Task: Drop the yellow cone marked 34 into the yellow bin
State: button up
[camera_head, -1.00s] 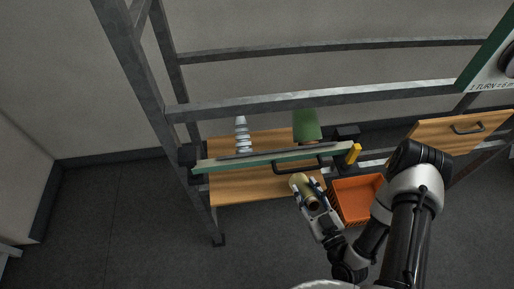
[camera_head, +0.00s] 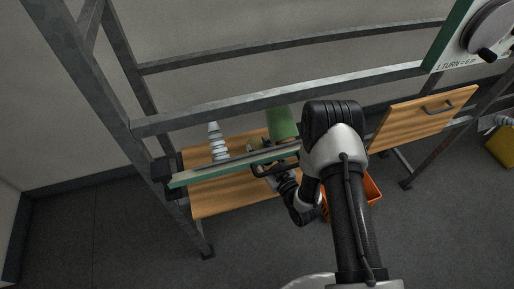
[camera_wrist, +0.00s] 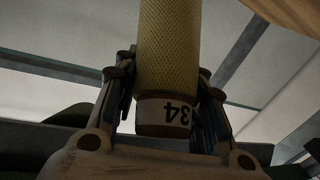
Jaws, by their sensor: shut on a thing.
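The yellow cone marked 34 (camera_wrist: 168,50) fills the top middle of the wrist view, with a textured yarn body and its printed band near my palm, the number upside down. My gripper (camera_wrist: 163,92) is shut on it, a finger on each side. In the head view my gripper (camera_head: 268,173) is at the green rail over the wooden board, and the cone is mostly hidden there. A yellow bin (camera_head: 502,148) stands on the floor at the right edge, partly cut off by the frame.
An orange crate (camera_head: 371,190) is partly behind my arm. Grey frame beams (camera_head: 270,101) surround this.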

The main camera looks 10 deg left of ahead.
aim_at(257, 148)
jog(key=shift+w+a+f+b, duration=0.5)
jog(key=shift+w+a+f, duration=0.35)
jog(key=shift+w+a, duration=0.1)
jog(key=o, duration=0.8)
jog(key=shift+f, duration=0.15)
jog(key=o, duration=0.5)
